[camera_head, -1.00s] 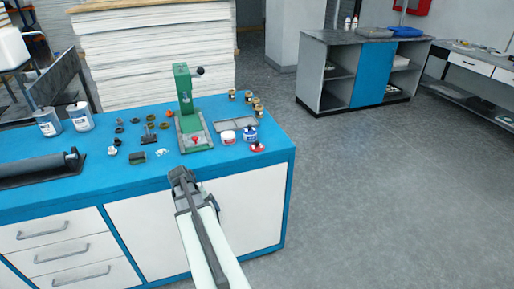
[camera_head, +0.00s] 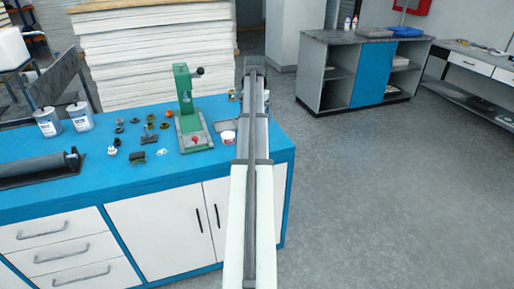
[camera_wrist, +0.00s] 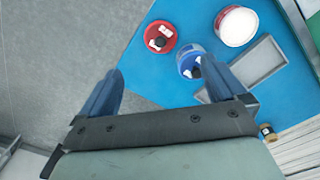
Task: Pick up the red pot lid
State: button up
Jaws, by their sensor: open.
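The red pot lid (camera_wrist: 160,37) is a small round red disc with a dark knob and white marks, lying near the blue bench edge in the wrist view. My arm hides it in the head view. A blue pot (camera_wrist: 189,62) sits close beside it. My gripper (camera_wrist: 162,68) is open and empty, its two blue-grey fingers apart. In the wrist view the lid lies beyond the fingertips, roughly between their lines. In the head view my gripper (camera_head: 253,72) is over the bench's right end.
A white pot with a red rim (camera_wrist: 237,25) and a grey tray (camera_wrist: 260,62) are near the lid. A green press (camera_head: 186,110) stands left of my arm on the blue bench (camera_head: 100,189). Small parts lie further left. The floor at right is clear.

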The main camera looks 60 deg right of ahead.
jog(key=f, duration=1.3)
jog(key=shift+s+d, duration=0.1)
jog(key=shift+d, duration=0.25)
jog(key=c, duration=1.1)
notch_tip(320, 180, up, 9)
jog(key=shift+r, duration=0.2)
jog(key=w, duration=0.4)
jog(key=w+r, duration=0.1)
jog(key=w, duration=0.4)
jog(key=w+a, duration=0.1)
jog(key=w, duration=0.3)
jog(key=shift+w+r, duration=0.25)
jog(key=shift+w, duration=0.05)
